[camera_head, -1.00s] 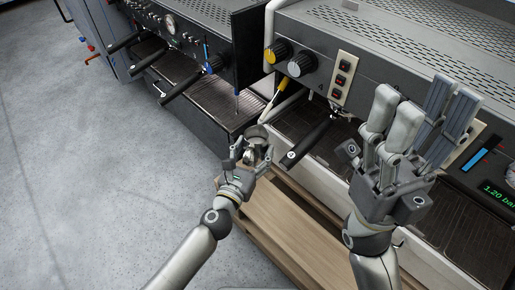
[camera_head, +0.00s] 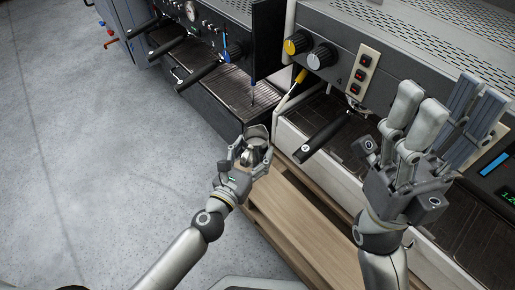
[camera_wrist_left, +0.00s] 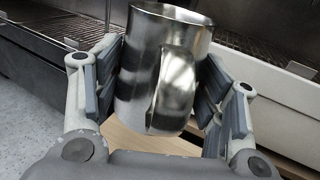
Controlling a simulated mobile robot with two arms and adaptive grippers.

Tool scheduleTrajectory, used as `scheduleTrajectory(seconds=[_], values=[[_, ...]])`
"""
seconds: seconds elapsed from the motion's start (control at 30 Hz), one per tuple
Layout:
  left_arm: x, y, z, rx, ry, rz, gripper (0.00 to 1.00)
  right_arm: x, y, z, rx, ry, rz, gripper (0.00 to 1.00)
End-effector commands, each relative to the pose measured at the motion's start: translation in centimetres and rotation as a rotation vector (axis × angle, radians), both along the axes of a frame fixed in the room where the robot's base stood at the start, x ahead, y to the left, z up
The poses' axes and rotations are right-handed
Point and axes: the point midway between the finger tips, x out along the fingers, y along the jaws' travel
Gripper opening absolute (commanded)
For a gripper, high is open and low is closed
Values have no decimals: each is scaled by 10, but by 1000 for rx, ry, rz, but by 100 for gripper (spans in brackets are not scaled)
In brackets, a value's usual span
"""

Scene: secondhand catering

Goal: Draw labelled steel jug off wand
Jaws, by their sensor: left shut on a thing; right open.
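A shiny steel jug (camera_head: 257,132) is held in my left gripper (camera_head: 250,154), in front of the gap between the two coffee machines. In the left wrist view the jug (camera_wrist_left: 160,75) is upright or slightly tilted between the padded fingers (camera_wrist_left: 163,92), its handle toward the camera. I cannot make out a label; dark bands on the steel may be reflections. The steam wand with a yellow grip (camera_head: 299,77) hangs down at the left end of the right machine. The jug appears apart from its lower end. My right gripper (camera_head: 452,110) is open and empty, fingers up.
The right machine (camera_head: 400,60) has a black-handled portafilter (camera_head: 322,138) close right of the jug. The left machine's drip tray (camera_head: 225,88) and blue-gripped wand (camera_head: 226,50) are behind. A wooden shelf (camera_head: 290,215) lies below. Open floor (camera_head: 120,160) is at left.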

Motion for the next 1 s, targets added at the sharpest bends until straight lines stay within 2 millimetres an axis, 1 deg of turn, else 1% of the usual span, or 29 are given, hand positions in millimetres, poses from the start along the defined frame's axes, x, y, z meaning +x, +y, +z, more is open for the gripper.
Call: scheduleTrajectory(seconds=[0.5,1.0], values=[[-17,17,1,-2,-2,-1,30,1,0,2,-1,-12,0,52],[-20,20,1,-2,-2,-1,30,1,0,2,-1,-13,-1,52]])
